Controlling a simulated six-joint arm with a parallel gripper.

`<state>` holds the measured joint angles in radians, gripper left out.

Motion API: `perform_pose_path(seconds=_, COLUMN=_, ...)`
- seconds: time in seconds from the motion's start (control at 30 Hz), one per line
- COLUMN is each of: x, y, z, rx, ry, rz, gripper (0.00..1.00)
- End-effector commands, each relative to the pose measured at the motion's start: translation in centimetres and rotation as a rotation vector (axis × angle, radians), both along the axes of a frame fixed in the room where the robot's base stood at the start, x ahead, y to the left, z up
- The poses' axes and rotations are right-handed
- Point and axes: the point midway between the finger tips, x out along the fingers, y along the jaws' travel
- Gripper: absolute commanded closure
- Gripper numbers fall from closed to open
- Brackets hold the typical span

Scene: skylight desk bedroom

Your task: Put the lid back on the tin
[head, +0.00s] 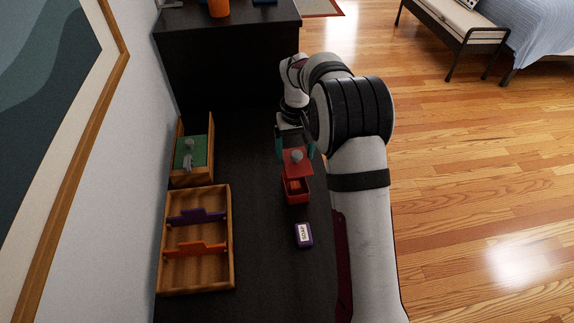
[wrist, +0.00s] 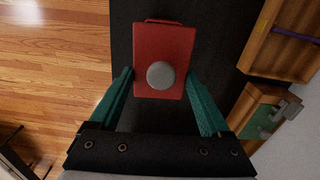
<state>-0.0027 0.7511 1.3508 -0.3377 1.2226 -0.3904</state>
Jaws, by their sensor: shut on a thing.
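The lid (head: 296,167) is a flat red plate with a round grey knob. My gripper (head: 295,158) is shut on it, one teal finger at each side. In the wrist view, the lid (wrist: 163,45) lies between the fingertips of my gripper (wrist: 160,76), knob facing the camera. The tin (head: 298,196) is a small red open box on the dark desk, with something red inside. In the head view the lid is held just beyond the tin's far edge and seems raised; the exact gap is unclear. In the wrist view the lid hides most of what lies beneath.
A small purple box (head: 303,235) with a white label lies nearer than the tin. To the left stand a wooden tray (head: 234,252) with purple and orange dividers and a wooden box (head: 211,128) with a green panel. An orange container (head: 218,7) stands at the far end.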

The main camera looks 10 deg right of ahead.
Motion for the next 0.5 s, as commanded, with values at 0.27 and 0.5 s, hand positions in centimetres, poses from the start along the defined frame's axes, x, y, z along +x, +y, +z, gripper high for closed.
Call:
perform_pose_path(seconds=0.27, x=0.0, y=0.0, z=-0.2, rx=0.002, ry=0.003, rz=-0.001, gripper=0.72)
perform_pose_path(seconds=0.5, x=-0.1, y=0.1, z=-2.9, rx=0.002, ry=0.005, rz=-0.001, gripper=0.72)
